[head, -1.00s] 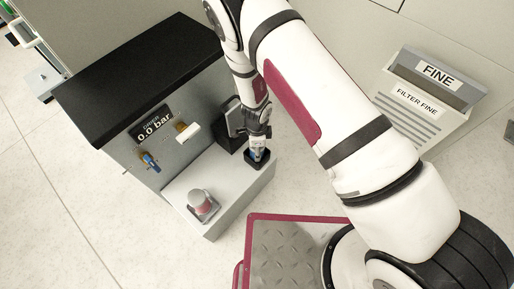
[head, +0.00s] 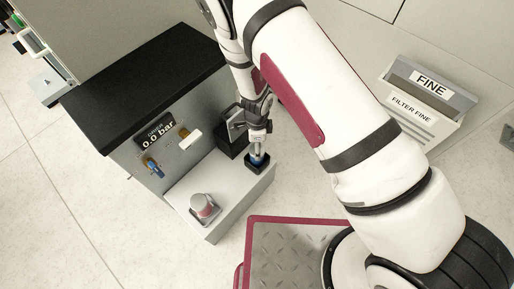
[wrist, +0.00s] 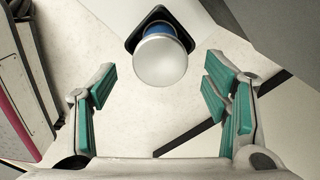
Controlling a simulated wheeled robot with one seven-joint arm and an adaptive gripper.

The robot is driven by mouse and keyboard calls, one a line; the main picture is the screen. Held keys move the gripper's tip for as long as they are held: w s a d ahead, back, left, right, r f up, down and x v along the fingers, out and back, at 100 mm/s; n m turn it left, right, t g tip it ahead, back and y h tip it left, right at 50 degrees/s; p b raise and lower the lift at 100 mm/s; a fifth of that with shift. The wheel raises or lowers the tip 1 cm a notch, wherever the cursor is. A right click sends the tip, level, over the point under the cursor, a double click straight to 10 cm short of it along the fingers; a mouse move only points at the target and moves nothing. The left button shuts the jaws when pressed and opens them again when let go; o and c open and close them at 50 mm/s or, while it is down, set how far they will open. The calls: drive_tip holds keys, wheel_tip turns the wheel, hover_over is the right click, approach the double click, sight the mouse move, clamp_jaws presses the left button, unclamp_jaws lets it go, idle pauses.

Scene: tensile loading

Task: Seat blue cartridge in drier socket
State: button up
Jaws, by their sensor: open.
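The blue cartridge (wrist: 160,59) has a pale domed top and a blue band. It stands in the square black drier socket (wrist: 133,40) on the bench's ledge, and looks upright. In the head view the cartridge (head: 258,158) shows as a small blue spot in the black socket (head: 257,169), below my gripper (head: 259,146). In the wrist view my gripper (wrist: 160,82) is open, its teal-padded fingers apart on either side, with nothing between the pads. The cartridge lies just beyond the fingertips. How deep it sits in the socket is hidden.
A pink and grey cartridge (head: 204,204) stands in another holder on the ledge (head: 220,177). A black box (head: 230,146) is close behind the drier socket. The panel has a 0.0 bar display (head: 159,136), a blue valve (head: 152,167) and a white-handled one (head: 190,140).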

drive_tip(key=shift+r+p, duration=0.65)
drive_tip(key=shift+r, duration=1.7)
drive_tip(key=shift+r, duration=0.1)
drive_tip(key=s+d+r+n+y, duration=0.2)
drive_tip(key=r+n, duration=0.2)
drive_tip(key=r, duration=1.1)
drive_tip(key=s+d+r+n+y, duration=0.1)
drive_tip(key=s+r+n+y, duration=0.15)
drive_tip(key=r, duration=1.25)
drive_tip(key=s+d+r+n+h, duration=0.1)
drive_tip(key=s+d+r+n, duration=0.5)
drive_tip(key=s+d+r, duration=0.45)
drive_tip(key=s+d+r+n+h, duration=0.1)
drive_tip(key=s+d+r+n, duration=0.1)
drive_tip(key=s+d, duration=0.2)
drive_tip(key=s+d+r+n+h, duration=0.1)
drive_tip(key=s+d, duration=0.3)
drive_tip(key=s, duration=0.6)
drive_tip(key=shift+r+n+h, duration=0.35)
drive_tip(key=shift+n+h, duration=0.2)
drive_tip(key=shift+h, duration=0.2)
